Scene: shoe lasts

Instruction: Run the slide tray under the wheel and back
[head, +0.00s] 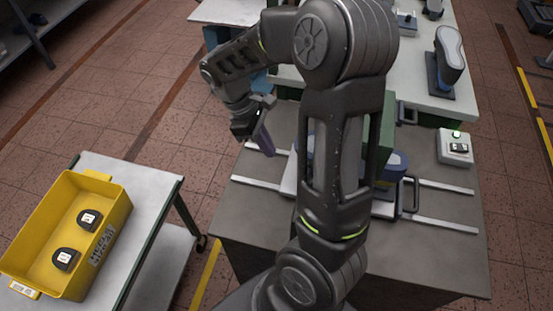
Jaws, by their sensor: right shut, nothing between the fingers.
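The slide tray (290,184) is mostly hidden behind my right arm; a pale edge shows on the left, with a dark handle (411,195) on the right. Blue shoe lasts (396,162) show beside the arm, apparently on the tray. It sits at pale rails (440,186) on the grey bench. A green machine part (388,125) shows behind the arm; I cannot make out the wheel. My right gripper (266,145) is shut and empty, pointing down over the bench's left back part, left of the tray. My left gripper is out of view.
A white control box (455,147) with a green button is on the bench's right side. A yellow crate (110,232) holding two dark pieces stands on a side table at left. A last on a stand (448,62) is on the back table. Tiled floor separates the tables.

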